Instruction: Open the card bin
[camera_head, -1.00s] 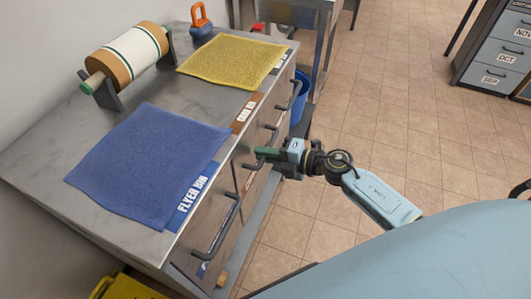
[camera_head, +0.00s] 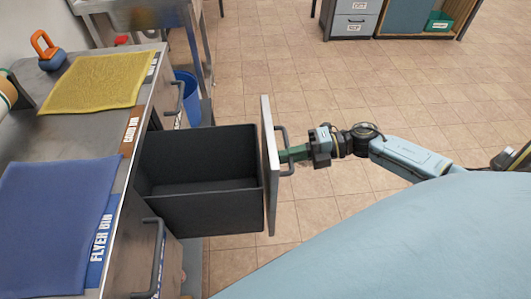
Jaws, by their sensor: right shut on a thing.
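The card bin (camera_head: 200,212) is a dark grey drawer box pulled well out of the metal cabinet, below the brown "CARD BIN" label (camera_head: 131,131). Its inside shows empty. Its front panel (camera_head: 269,165) stands to the right, with a dark bar handle (camera_head: 284,152) on it. My right gripper (camera_head: 288,154) is shut on this handle, with its arm coming in from the right. My left gripper is not in view.
A blue mat (camera_head: 55,225) and a yellow mat (camera_head: 93,82) lie on the cabinet top. The flyer bin handle (camera_head: 153,258) sticks out nearer me. A blue bucket (camera_head: 187,95) stands behind the open drawer. Tiled floor to the right is clear.

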